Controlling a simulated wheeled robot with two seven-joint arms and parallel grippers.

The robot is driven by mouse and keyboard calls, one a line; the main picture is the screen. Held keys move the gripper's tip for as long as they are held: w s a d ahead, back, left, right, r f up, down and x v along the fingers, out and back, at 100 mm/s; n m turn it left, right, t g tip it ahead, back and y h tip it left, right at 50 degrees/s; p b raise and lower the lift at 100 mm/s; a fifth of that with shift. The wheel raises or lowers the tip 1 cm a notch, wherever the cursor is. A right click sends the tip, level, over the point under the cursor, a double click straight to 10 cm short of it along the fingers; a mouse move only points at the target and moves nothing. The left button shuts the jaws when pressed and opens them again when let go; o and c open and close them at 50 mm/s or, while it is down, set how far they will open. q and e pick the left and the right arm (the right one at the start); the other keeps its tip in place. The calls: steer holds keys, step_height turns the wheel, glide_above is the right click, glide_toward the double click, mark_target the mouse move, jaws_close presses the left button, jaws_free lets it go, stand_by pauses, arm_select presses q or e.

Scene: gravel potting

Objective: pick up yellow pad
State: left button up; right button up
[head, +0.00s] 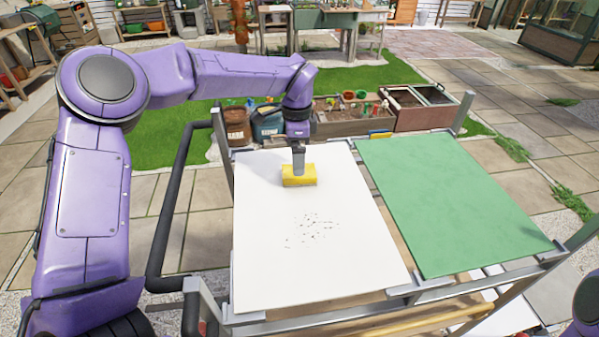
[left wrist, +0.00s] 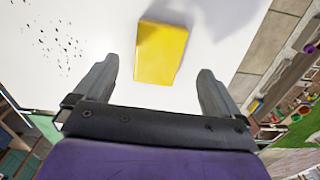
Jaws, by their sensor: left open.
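The yellow pad (head: 299,181) lies on the white board (head: 330,265) towards its far end. My left gripper (head: 299,168) is directly above the pad in the head view and hides part of it. In the left wrist view the yellow pad (left wrist: 161,53) shows between and beyond the two fingers of my left gripper (left wrist: 157,88). The fingers are spread wide, with white board visible on each side of the pad. The jaws are open and empty. My right gripper is not in view.
Dark specks (head: 312,231) are scattered on the white board, nearer than the pad. A green board (head: 450,205) lies to the right of it. A grey metal frame (head: 250,318) surrounds both boards. Planter boxes (head: 345,118) with pots stand beyond the far edge.

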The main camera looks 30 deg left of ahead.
arm_select(q)
steer(key=f, duration=0.1)
steer(key=f+p, duration=0.2)
steer(key=f, duration=0.1)
steer(key=shift+d, duration=0.3)
steer(key=shift+f, duration=0.6)
steer(key=c, duration=1.2)
steer(key=shift+o, duration=0.2)
steer(key=shift+w+r, duration=0.1)
